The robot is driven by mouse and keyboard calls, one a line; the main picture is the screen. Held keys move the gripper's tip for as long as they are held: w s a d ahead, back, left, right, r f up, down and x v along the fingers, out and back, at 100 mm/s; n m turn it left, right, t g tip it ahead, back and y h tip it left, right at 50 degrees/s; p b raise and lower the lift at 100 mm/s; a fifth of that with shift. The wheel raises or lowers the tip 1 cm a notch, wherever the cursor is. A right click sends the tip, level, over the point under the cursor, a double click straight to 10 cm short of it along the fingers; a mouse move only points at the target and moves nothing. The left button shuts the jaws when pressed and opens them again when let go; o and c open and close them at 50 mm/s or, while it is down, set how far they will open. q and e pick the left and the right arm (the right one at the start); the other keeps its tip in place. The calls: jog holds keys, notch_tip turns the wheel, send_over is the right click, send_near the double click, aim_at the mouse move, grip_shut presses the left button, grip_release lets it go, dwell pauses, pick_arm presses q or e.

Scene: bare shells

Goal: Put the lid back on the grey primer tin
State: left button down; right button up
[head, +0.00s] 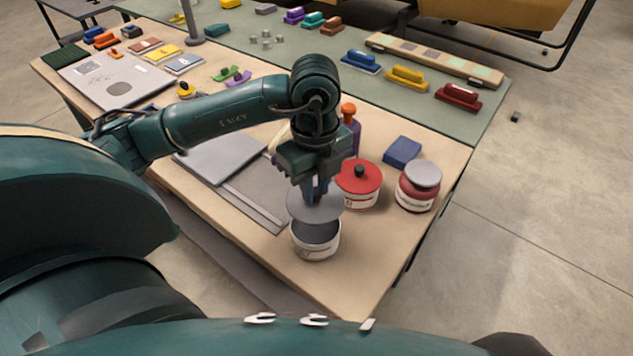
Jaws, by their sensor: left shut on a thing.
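The grey primer tin (315,245) stands near the table's front corner. It has a pale label, and its dark grey inside shows at the open top. My left gripper (317,192) points down above it, shut on the grey lid (302,208), a flat round disc. The lid is above the tin and toward its far side, with the tin's front opening uncovered. The fingertips hide the lid's middle and any knob. My right gripper is not in view.
A tin with a red lid (354,180) and black knob stands just behind and right of the primer tin. A red tin with a grey top (421,174) is farther right. A blue block (403,151) and a purple bottle (351,135) stand behind. A grey board (251,190) lies left.

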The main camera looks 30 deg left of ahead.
aim_at(315, 208)
pick_arm(q)
jog(key=shift+s+f+b, duration=0.15)
jog(key=shift+f+b, duration=0.2)
jog(key=shift+f, duration=0.25)
notch_tip(315, 208, down, 4)
jog(key=b, duration=0.3)
jog(key=shift+f+b, duration=0.45)
jog(key=shift+f, duration=0.05)
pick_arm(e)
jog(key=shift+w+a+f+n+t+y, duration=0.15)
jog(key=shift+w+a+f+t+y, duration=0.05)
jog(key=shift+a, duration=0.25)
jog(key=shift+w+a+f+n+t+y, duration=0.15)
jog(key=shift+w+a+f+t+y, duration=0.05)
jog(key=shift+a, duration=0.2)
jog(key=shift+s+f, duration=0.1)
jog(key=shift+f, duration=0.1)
pick_arm(q)
jog(key=shift+f+b, duration=0.2)
jog(key=shift+b, duration=0.2)
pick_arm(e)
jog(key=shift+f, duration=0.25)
pick_arm(q)
jog(key=c, duration=0.7)
grip_release()
